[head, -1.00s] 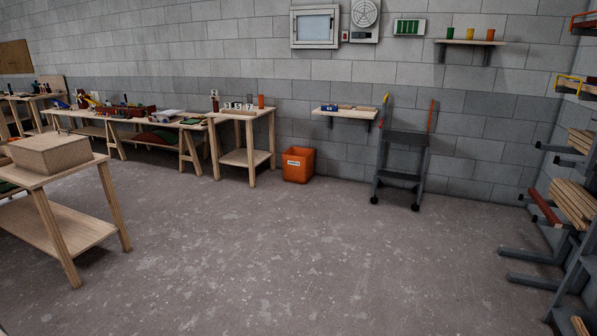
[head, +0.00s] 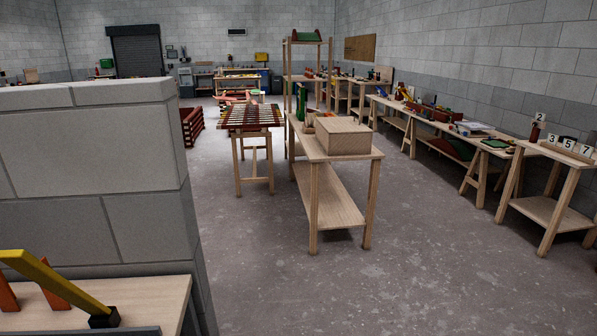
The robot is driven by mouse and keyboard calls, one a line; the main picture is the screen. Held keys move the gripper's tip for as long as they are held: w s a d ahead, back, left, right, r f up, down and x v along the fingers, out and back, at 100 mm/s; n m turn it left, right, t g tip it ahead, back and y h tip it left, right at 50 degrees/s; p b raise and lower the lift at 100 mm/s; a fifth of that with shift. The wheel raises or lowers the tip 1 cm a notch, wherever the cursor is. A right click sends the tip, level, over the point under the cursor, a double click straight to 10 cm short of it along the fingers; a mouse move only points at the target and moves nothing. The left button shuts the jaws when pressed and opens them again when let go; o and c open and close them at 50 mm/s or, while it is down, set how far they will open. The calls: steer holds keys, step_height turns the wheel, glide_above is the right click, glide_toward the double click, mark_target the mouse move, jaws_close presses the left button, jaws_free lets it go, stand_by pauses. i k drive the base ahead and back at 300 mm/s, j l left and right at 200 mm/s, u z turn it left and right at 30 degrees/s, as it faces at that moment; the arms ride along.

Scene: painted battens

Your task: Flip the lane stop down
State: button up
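I cannot make out for certain which thing is the lane stop. A slanted yellow bar (head: 58,283) rises to the left from a black block (head: 104,318) on a pale wooden bench (head: 150,293) at the lower left, cut off by the frame. Orange-red slanted pieces (head: 55,290) stand behind the bar. Farther off, a trestle table (head: 254,188) bears rows of dark red and pale battens (head: 250,117); no stop can be told apart there. My gripper is not in view.
A grey block wall (head: 95,170) blocks the left. A wooden table with a box (head: 335,135) stands mid-room. Benches with tools (head: 440,118) and a table with number cards (head: 560,155) line the right wall. The floor (head: 420,260) between is clear.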

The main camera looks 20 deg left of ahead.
mark_target(21, 260)
steer(key=i+j+u, duration=0.5)
steer(key=i, duration=0.15)
steer(key=i+u, duration=0.5)
steer(key=i, duration=0.2)
steer(key=i+l+u, duration=0.15)
steer(key=i+u, duration=0.35)
steer(key=i, duration=0.2)
steer(key=z, duration=0.45)
steer(key=i+z, duration=0.1)
steer(key=z, duration=0.35)
steer(key=j+z, duration=0.1)
steer(key=z, duration=0.4)
steer(key=i+j+z, duration=0.1)
steer(key=z, duration=0.35)
steer(key=j+z, duration=0.1)
steer(key=z, duration=7.15)
